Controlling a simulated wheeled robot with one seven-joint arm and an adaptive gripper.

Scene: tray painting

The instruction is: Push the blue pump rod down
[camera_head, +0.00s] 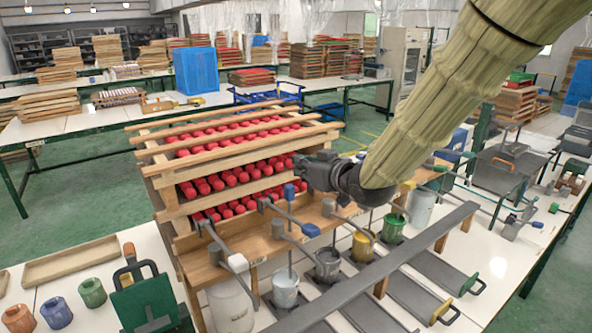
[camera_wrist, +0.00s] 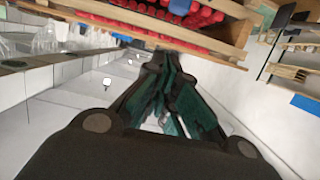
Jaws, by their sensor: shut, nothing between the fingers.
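The blue pump rod shows in the head view as a small blue block (camera_head: 289,192) on a thin upright rod, among the lever arms in front of the wooden rack. The rod runs down toward a pale blue-white cup (camera_head: 285,290). My gripper (camera_head: 303,171) is shut and empty, just above and slightly right of the blue block in the picture. I cannot tell whether they touch. In the wrist view my dark gripper fingers (camera_wrist: 168,85) come together in the middle. The rod is not clearly recognisable there.
A wooden rack (camera_head: 160,168) of red cylinders stands directly behind. Grey levers, one with a blue handle (camera_head: 311,230), crowd the area beside the rod. A grey cup (camera_head: 327,263) and a yellow cup (camera_head: 362,245) stand to the right. A long grey bar (camera_head: 395,258) crosses in front.

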